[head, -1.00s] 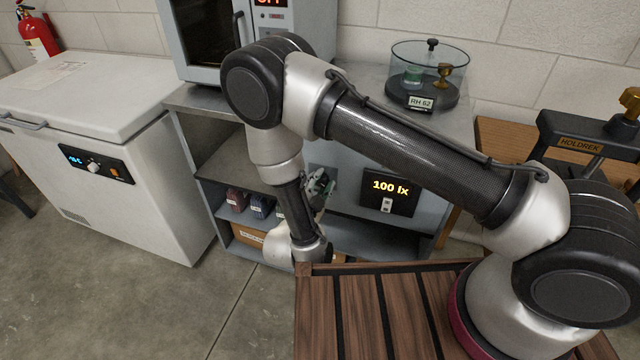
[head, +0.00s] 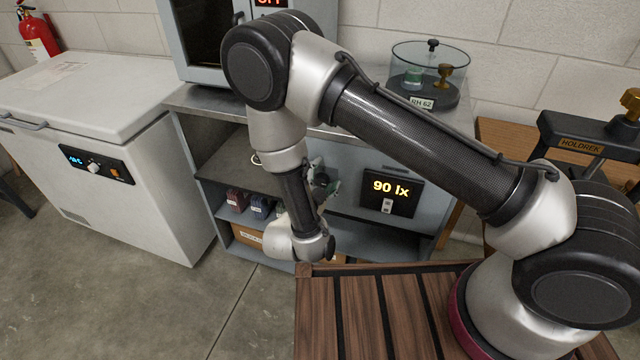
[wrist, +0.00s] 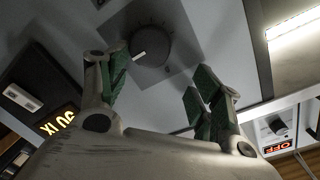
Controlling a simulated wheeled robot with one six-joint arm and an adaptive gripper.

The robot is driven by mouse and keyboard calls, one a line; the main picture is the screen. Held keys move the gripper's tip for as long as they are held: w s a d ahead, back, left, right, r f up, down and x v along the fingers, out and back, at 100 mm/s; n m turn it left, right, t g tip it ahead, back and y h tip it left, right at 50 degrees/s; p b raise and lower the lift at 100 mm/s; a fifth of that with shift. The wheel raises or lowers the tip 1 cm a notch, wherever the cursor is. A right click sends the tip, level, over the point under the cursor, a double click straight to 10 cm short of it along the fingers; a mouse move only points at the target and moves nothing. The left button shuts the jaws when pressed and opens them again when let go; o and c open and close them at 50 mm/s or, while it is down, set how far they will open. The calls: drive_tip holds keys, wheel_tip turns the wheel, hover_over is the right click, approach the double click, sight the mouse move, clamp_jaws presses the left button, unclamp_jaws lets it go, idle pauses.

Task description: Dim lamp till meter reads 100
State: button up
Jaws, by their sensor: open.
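The light meter (head: 391,193) is a black panel on the front of the grey cabinet and reads 90 lx. It also shows in the wrist view, rotated, at the left edge (wrist: 60,122). A round dark dimmer knob (wrist: 151,48) with a white pointer mark is in the wrist view on a square plate. My gripper (wrist: 160,88) is open, its green-padded fingers apart in front of the knob, which appears clear of both. In the head view my gripper (head: 322,185) is partly hidden by my arm, and the knob is hidden. The lamp itself is not identifiable.
A glass desiccator (head: 428,75) marked RH 62 stands on the cabinet top beside an oven (head: 222,45) showing OFF. A white chest freezer (head: 100,130) stands left. Small boxes (head: 240,203) sit on the open shelf. A press marked HOLDREK (head: 582,143) is at right.

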sight(324, 150)
drive_tip(key=r, duration=0.7)
drive_tip(key=shift+a, duration=0.35)
